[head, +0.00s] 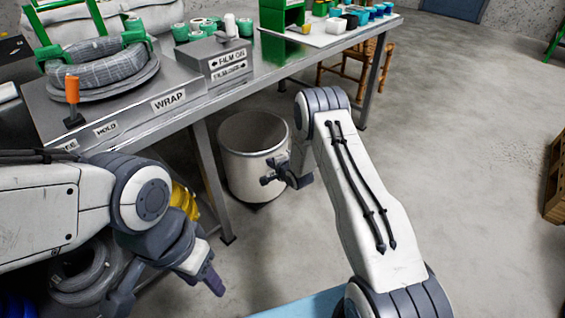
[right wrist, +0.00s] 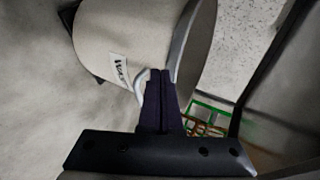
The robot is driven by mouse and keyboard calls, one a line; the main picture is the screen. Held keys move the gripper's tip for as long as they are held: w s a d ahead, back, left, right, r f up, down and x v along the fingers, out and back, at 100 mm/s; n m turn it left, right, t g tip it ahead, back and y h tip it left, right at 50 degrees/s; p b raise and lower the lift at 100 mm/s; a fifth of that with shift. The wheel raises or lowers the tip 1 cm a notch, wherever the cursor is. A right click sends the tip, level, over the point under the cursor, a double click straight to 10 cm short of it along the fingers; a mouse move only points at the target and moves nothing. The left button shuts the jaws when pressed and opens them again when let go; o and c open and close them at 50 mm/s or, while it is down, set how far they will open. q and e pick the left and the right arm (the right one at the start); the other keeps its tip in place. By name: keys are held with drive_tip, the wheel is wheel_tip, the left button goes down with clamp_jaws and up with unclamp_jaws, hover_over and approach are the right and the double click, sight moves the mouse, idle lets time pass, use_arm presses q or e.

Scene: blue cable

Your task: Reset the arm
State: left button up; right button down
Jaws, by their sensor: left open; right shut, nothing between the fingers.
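My left gripper (head: 168,292) is at the lower left of the head view, in front of the workbench. Its two fingers are spread apart and nothing shows between them. My right arm reaches up the middle of the head view and bends at its elbow. My right gripper (head: 267,181) is in front of the waste bin (head: 236,135). In the right wrist view its dark fingers (right wrist: 161,88) are pressed together and empty. The bin (right wrist: 110,40) fills the upper middle there, with its label and rim showing; whether the fingertips touch it I cannot tell.
The metal workbench (head: 186,112) carries a wrapping machine with a grey cable coil (head: 103,66), green spools and small coloured cups. Another coil (head: 85,277) lies below the bench by my left arm. A wooden chair (head: 345,66) stands behind.

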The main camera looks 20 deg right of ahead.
drive_tip(key=p+v, duration=0.3)
drive_tip(key=v, duration=0.6)
drive_tip(key=s+a+r+n+g, duration=0.6)
drive_tip(key=s+a+r+n, duration=0.6)
drive_tip(key=a+r, duration=0.35)
drive_tip(key=s+r+n+g+h, duration=0.1)
drive_tip(key=s+r+n+g, duration=0.35)
drive_tip(key=s, duration=0.85)
drive_tip(key=s+r+n+g, duration=0.1)
drive_tip(key=s+r+n, duration=0.5)
drive_tip(key=s, duration=0.8)
wheel_tip(320, 180, up, 35)
drive_tip(key=p, duration=3.6)
drive_tip(key=shift+n, duration=0.35)
